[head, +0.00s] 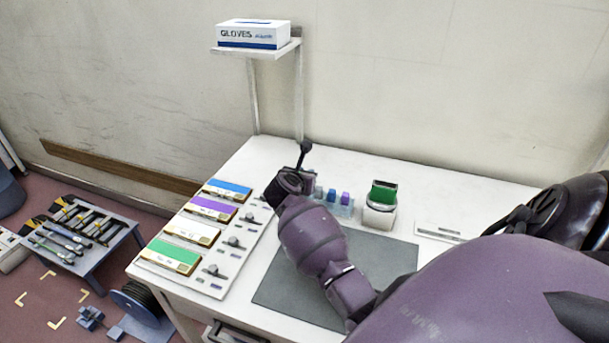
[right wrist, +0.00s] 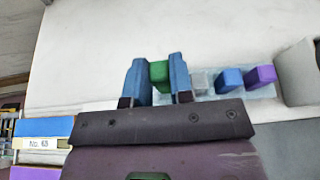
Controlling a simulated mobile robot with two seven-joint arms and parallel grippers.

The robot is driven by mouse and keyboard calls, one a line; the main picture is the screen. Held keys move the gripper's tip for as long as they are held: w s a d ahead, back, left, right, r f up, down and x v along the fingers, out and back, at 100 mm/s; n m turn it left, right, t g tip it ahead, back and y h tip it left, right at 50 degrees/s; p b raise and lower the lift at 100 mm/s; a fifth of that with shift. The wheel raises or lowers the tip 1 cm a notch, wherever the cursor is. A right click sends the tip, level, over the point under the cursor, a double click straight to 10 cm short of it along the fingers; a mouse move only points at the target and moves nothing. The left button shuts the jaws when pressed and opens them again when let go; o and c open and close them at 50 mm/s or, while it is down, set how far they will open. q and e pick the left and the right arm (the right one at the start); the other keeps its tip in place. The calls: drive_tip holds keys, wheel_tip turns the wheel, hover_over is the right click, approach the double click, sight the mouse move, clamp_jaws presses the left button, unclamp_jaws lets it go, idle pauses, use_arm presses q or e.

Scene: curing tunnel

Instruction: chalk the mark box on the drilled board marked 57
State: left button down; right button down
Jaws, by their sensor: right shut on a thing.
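My right gripper (right wrist: 156,80) is shut on a green chalk block (right wrist: 159,72), held between its two blue fingers. It is over the left part of the clear chalk tray (right wrist: 204,92); I cannot tell whether the block is lifted clear. A blue block (right wrist: 229,79) and a purple block (right wrist: 261,75) sit in the tray to the right. In the head view, boards with blue (head: 227,189), purple (head: 213,208), white (head: 193,231) and green (head: 172,255) tops lie in a row at the table's left. Their numbers are too small to read there. My left gripper is out of view.
A green-topped block in a white holder (head: 379,215) stands right of the tray. A grey mat (head: 375,262) lies in front, partly under my right arm. A shelf with a glove box (head: 253,34) rises at the back. Small grey fittings (head: 236,243) lie beside the boards.

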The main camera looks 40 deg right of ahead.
drive_tip(key=shift+a, duration=0.1)
idle(0.9)
idle(0.4)
drive_tip(key=shift+f, duration=0.45)
drive_tip(key=shift+f+b, duration=0.6)
drive_tip(key=shift+f, duration=0.15)
drive_tip(key=c, duration=1)
unclamp_jaws()
drive_tip(key=shift+o, duration=0.4)
